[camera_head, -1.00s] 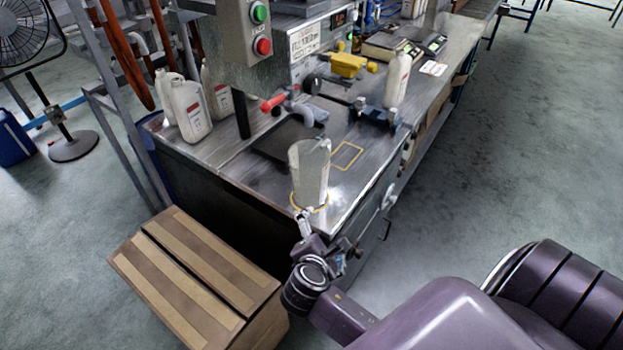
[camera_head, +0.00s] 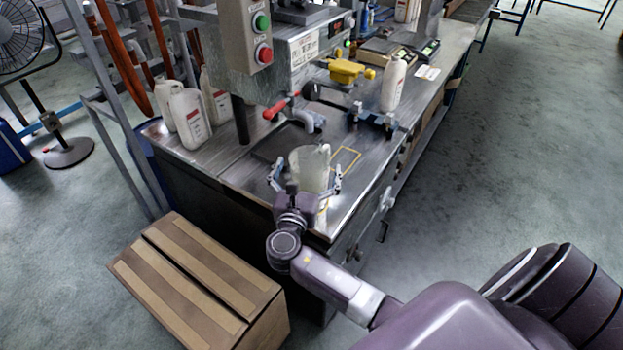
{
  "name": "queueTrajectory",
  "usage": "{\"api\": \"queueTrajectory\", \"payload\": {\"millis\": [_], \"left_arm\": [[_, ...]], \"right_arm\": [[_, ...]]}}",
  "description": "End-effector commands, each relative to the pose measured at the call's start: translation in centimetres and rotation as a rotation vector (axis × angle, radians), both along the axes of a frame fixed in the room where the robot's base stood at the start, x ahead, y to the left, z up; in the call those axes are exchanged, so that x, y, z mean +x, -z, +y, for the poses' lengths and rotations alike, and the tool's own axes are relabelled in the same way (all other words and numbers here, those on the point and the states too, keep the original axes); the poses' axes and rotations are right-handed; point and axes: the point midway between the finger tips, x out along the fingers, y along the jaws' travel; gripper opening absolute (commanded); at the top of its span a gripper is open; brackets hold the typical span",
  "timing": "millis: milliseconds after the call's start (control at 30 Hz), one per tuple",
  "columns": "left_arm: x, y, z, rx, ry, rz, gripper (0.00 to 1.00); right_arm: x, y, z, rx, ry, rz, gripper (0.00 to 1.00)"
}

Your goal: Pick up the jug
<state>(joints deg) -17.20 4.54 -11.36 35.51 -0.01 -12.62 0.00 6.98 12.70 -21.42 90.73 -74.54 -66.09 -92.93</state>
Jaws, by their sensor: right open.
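The jug (camera_head: 309,166) is a pale, translucent container standing upright near the front corner of the metal workbench. My right gripper (camera_head: 306,183) is open at the jug's near side. One finger is on the left of the jug and the other on its right. I cannot tell whether the fingers touch it. The gripper and wrist hide the lower front of the jug. My left gripper is not in view.
The workbench (camera_head: 226,170) carries white bottles (camera_head: 190,117) at the left and one white bottle (camera_head: 393,84) behind the jug. A machine with green and red buttons (camera_head: 262,37) rises behind. A cardboard box (camera_head: 198,285) sits on the floor at left front.

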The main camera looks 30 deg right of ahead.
Motion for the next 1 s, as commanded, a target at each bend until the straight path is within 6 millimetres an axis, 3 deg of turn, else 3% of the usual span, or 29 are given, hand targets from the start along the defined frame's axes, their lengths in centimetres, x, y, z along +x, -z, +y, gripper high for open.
{"api": "queueTrajectory", "payload": {"millis": [133,400,900,1000], "left_arm": [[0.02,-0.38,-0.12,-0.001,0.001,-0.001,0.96],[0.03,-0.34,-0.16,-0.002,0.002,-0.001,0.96],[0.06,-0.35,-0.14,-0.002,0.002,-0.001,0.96],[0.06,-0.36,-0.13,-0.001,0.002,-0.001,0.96]], "right_arm": [[1.17,-0.05,-1.16,-0.001,0.0,0.001,0.99],[1.36,0.06,-1.33,0.001,-0.001,0.0,0.99],[1.32,0.09,-1.31,0.002,-0.001,0.001,0.44],[1.33,0.04,-1.3,0.001,-0.001,0.0,0.37]]}}
